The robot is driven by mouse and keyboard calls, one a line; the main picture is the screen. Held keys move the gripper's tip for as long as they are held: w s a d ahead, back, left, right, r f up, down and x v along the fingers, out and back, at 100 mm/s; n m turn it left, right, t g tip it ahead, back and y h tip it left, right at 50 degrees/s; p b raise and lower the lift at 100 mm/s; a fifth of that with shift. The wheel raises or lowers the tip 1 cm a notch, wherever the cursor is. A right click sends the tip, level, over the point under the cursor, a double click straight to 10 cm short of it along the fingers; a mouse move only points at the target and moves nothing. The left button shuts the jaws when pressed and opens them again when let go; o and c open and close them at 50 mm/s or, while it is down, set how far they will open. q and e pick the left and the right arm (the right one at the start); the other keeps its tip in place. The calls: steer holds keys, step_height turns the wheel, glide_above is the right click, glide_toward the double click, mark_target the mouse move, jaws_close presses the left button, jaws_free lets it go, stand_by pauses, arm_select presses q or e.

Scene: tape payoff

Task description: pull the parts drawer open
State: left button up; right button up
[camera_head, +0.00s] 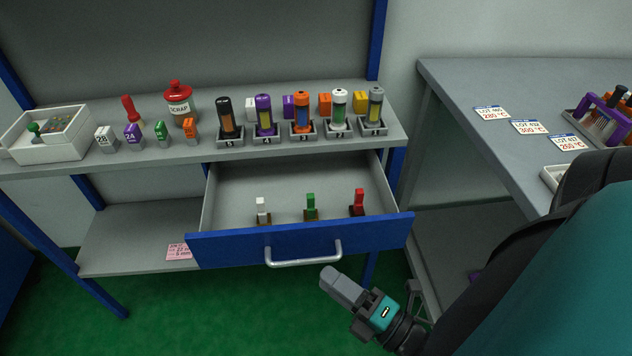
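The parts drawer (310,238) has a blue front and a grey inside. It stands pulled out from under the shelf top, with its inside showing. Its silver bar handle (303,259) is on the front. My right gripper (343,285) is below and to the right of the handle. It looks apart from the handle, and nothing shows between its fingers. Whether the fingers are open or shut is unclear from this angle. My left gripper is not in view.
White (262,209), green (311,206) and red (358,203) small parts stand in the drawer. A grey side table (470,85) is at the right.

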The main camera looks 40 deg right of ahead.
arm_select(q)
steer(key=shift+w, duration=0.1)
arm_select(e)
steer(key=v, duration=0.7)
steer(key=shift+s, duration=0.3)
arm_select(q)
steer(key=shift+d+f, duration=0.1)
arm_select(e)
steer(key=shift+f, duration=0.1)
